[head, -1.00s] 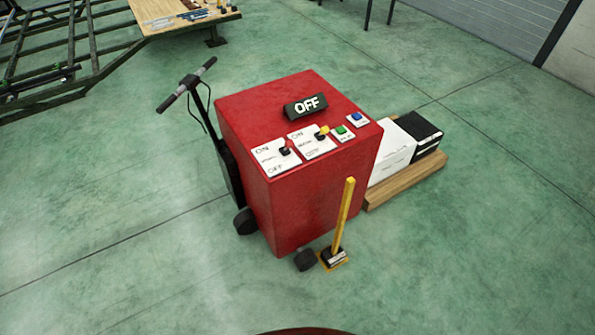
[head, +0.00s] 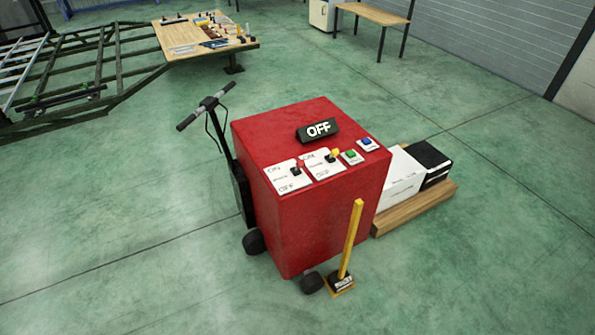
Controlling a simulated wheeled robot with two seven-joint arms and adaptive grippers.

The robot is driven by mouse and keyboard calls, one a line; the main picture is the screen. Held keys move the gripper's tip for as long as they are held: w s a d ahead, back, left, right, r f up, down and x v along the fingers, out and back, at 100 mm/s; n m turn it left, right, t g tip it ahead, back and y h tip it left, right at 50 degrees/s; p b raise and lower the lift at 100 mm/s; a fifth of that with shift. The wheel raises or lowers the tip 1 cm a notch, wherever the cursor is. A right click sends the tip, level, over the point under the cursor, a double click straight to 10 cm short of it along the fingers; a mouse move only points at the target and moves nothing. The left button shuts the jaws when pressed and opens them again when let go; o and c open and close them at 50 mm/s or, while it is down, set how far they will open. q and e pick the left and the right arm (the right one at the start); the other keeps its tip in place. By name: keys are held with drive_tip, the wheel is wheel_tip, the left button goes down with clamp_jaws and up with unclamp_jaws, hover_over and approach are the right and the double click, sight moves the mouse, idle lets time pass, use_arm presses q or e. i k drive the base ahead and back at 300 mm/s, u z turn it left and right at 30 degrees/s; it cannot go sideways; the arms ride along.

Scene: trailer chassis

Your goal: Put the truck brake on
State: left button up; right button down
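A red truck (head: 310,215) with wheels stands on the green floor ahead of me. A yellow brake lever (head: 352,238) rises from a small base (head: 340,285) on the floor side by its front right corner, close to a black wheel (head: 312,282). The lever stands nearly upright, leaning slightly right. On the truck's top are a black sign reading OFF (head: 318,130), a red-tipped switch (head: 297,168), a yellow-tipped switch (head: 332,156), a green button (head: 351,153) and a blue button (head: 367,142). Neither of my grippers is in the head view.
A black handlebar (head: 206,107) stands on the truck's left. White and black boxes on a wooden pallet (head: 415,208) sit to its right. A metal chassis frame (head: 75,75) and a table with tools (head: 205,38) are behind left. The floor in front is clear.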

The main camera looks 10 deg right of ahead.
sight(300, 164)
drive_tip(key=u, duration=0.15)
drive_tip(key=i, duration=1.05)
drive_tip(key=z, duration=0.15)
